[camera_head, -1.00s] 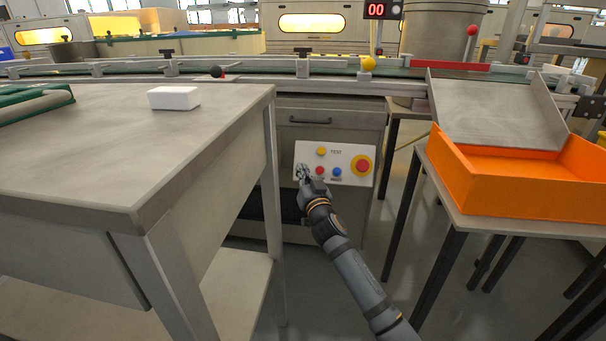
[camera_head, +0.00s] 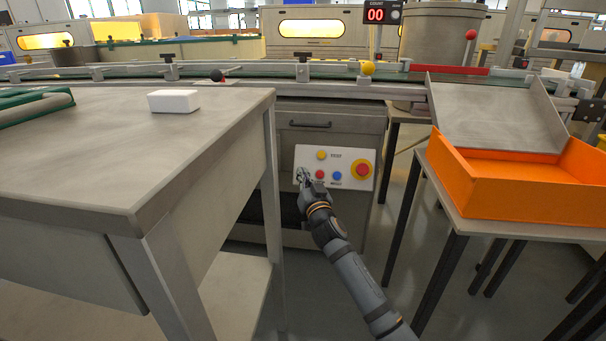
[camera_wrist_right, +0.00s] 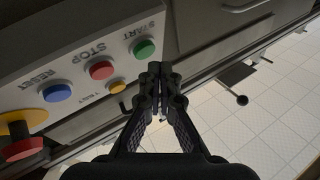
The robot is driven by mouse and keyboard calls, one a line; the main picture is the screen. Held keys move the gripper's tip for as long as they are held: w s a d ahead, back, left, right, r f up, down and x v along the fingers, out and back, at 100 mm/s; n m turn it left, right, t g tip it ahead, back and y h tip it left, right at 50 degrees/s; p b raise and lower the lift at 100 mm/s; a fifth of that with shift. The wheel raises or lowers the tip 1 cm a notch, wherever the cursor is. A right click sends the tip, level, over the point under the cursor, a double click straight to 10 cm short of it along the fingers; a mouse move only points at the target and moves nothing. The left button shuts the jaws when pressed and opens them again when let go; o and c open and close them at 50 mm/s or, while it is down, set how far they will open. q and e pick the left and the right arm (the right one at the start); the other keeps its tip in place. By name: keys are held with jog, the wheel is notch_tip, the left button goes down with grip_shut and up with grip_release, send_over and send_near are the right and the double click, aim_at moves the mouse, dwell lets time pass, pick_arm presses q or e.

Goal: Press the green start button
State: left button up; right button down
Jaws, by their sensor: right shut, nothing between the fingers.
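The green start button (camera_wrist_right: 144,48) shows in the right wrist view, beside the word START on the pale control panel (camera_wrist_right: 60,65). My right gripper (camera_wrist_right: 158,68) is shut and empty. Its fingertips lie just below and right of the green button in that view; I cannot tell whether they touch the panel. In the head view, the right gripper (camera_head: 303,176) is in front of the left side of the panel (camera_head: 348,154) and hides the green button. My left gripper is not in view.
A red button (camera_wrist_right: 102,70), blue button (camera_wrist_right: 57,93) and yellow button (camera_wrist_right: 117,86) sit near the green one. A large red knob (camera_head: 362,169) is at the panel's right. A table (camera_head: 120,150) stands left, an orange bin (camera_head: 510,190) right.

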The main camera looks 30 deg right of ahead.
jog(key=shift+w+d+f, duration=0.1)
dwell(0.6)
jog(key=shift+w+d+f+b, duration=0.1)
jog(key=shift+w+d+b, duration=0.1)
jog(key=shift+b, duration=0.15)
jog(key=shift+w+d+f, duration=0.15)
jog(key=shift+w+f, duration=0.05)
jog(key=shift+w, duration=0.05)
dwell(0.5)
dwell(0.4)
jog(key=shift+s+a+r, duration=0.4)
jog(key=shift+s+a, duration=0.05)
jog(key=shift+s, duration=0.1)
jog(key=s+a+p, duration=0.1)
jog(key=s+r, duration=0.1)
jog(key=s+a+r+p, duration=0.1)
jog(key=shift+s+a+r+p, duration=0.25)
jog(key=shift+a+p, duration=0.05)
